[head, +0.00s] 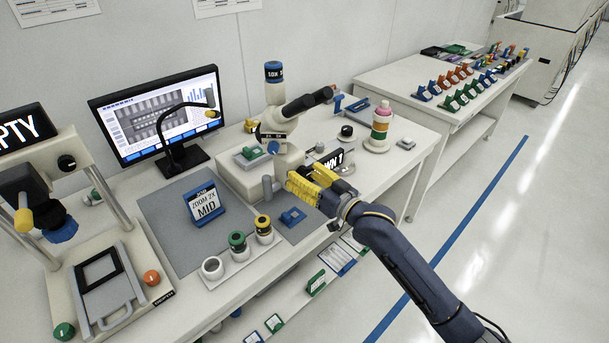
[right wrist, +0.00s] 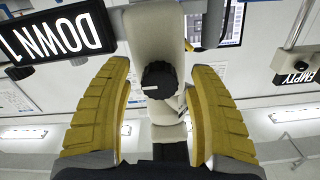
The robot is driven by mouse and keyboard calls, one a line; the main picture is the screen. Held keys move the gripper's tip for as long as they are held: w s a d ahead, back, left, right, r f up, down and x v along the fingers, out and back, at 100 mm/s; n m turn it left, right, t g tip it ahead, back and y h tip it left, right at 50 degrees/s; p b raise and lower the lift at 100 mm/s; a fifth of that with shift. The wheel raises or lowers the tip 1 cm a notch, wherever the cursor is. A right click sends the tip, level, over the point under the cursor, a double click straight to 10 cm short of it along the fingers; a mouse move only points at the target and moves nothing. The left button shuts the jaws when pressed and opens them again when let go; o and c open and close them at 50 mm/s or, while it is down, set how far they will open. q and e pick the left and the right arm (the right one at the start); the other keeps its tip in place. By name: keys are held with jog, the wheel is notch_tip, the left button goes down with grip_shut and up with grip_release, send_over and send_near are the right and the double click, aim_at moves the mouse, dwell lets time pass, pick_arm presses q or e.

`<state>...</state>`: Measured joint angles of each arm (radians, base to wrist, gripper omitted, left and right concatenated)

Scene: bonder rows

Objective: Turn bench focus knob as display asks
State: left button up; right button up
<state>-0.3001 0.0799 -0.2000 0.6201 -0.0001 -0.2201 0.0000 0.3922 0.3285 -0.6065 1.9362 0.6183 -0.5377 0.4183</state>
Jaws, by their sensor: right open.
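The microscope (head: 277,125) stands on the bench with a pale upright body. The black focus knob (right wrist: 158,80) shows on its pale body in the right wrist view, with a white mark toward the left of its face. In the head view I cannot make this knob out behind my gripper. The display (right wrist: 66,36) reads "DOWN 1", upside down in the wrist view; it is partly covered in the head view (head: 334,159). My right gripper (head: 301,180) is open, its yellow fingers either side of the knob in the wrist view, with gaps visible. My left gripper is not in view.
A blue card (head: 206,206) reading "ZOOM 2X MID" stands on the grey mat (head: 165,221). A tray (head: 240,258) holds several ringed pieces near the front edge. A monitor (head: 160,115) stands behind.

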dwell(0.3)
grip_shut()
dwell(0.3)
